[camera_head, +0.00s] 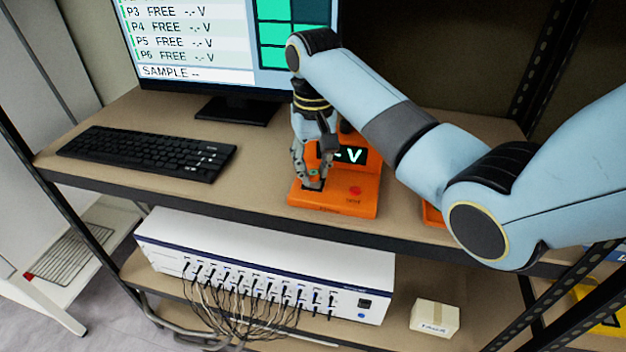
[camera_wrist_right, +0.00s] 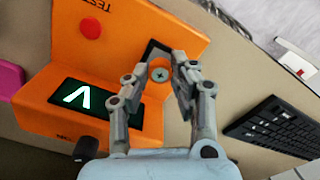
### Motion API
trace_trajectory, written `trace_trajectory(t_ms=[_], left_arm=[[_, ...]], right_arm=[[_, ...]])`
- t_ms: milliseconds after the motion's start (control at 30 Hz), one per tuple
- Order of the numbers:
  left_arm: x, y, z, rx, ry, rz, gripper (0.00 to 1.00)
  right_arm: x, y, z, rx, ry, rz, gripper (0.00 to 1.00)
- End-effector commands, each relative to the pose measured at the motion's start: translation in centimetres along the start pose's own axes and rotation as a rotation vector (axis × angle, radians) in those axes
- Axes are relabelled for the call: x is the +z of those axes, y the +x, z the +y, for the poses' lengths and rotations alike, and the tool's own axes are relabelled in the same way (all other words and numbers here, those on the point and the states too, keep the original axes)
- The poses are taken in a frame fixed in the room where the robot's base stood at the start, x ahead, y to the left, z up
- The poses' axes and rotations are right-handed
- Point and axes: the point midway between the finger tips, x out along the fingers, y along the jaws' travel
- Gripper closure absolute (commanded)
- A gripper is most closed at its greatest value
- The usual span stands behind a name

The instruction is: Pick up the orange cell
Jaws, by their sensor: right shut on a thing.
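The orange cell (camera_wrist_right: 159,75) shows end-on in the right wrist view, a small round orange top with a grey metal centre. It is at the dark slot of the orange tester (camera_wrist_right: 165,22), between my right fingertips. My right gripper (camera_wrist_right: 160,66) is shut on the cell. In the head view my right gripper (camera_head: 313,180) points down at the left part of the orange tester (camera_head: 335,203), and its fingers hide the cell. The tester has a lit display (camera_head: 350,155) and a red button (camera_head: 355,190). My left gripper is not in view.
A black keyboard (camera_head: 148,153) lies left on the shelf (camera_head: 150,110), below a monitor (camera_head: 195,40). Another orange thing (camera_head: 432,214) is partly hidden behind my right arm. A white cabled unit (camera_head: 265,262) and a small box (camera_head: 434,318) sit on the lower shelf.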

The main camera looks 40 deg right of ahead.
Motion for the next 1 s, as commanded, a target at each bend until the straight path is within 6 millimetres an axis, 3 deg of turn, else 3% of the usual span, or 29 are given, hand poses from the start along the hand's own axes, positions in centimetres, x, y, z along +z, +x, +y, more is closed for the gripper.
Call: trace_trajectory(t_ms=[700, 1000], left_arm=[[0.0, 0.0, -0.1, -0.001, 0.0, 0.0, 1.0], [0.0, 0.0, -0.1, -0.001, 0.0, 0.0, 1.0]], right_arm=[[0.0, -3.2, 0.0, -0.001, 0.0, 0.001, 0.94], [0.0, -3.6, 0.0, -0.001, 0.0, 0.001, 0.94]])
